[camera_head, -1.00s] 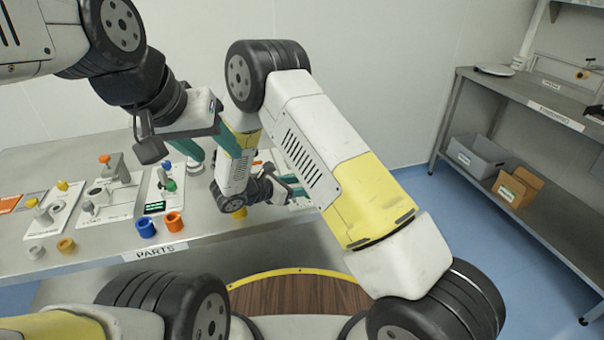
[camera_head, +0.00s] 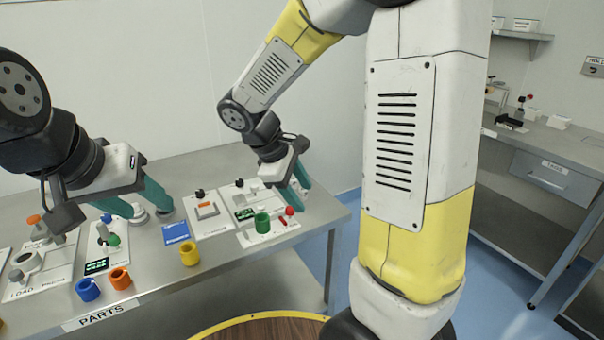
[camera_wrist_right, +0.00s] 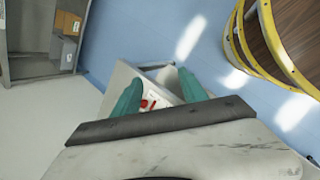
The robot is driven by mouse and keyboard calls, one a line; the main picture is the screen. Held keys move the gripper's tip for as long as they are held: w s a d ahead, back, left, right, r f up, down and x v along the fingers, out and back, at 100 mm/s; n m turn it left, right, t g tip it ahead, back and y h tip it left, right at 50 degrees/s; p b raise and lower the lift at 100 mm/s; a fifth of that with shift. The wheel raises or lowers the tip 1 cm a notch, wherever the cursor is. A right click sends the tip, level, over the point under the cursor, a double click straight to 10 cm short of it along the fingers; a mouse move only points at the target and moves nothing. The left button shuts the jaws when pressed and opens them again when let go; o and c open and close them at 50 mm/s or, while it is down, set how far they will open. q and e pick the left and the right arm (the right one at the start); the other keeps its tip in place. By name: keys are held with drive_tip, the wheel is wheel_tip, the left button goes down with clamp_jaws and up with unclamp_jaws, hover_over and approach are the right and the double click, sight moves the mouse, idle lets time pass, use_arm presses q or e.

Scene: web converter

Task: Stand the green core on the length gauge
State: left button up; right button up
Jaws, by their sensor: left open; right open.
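The green core (camera_head: 262,222) stands upright on the white plate of a station (camera_head: 253,239) at the table's right end. This station has a small green display and may be the length gauge; its label is too small to read. My right gripper (camera_head: 298,193) is open and empty, above and behind the station, to the right of the core and apart from it. In the right wrist view its teal fingers (camera_wrist_right: 160,92) are spread over the station's red parts; the core is not clearly visible there. My left gripper (camera_head: 150,205) is open and empty over the table's left half.
Blue (camera_head: 88,289), orange (camera_head: 120,278) and yellow (camera_head: 190,254) cores stand near the front edge. A load press (camera_head: 40,272) is at left. My right arm covers the centre right.

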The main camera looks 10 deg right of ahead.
drive_tip(key=s+r+m+t+y, duration=0.4)
drive_tip(key=s+r+m+y, duration=0.3)
drive_tip(key=s+r+m, duration=0.3)
drive_tip(key=s, duration=0.2)
drive_tip(key=shift+s+r+m+t, duration=0.4)
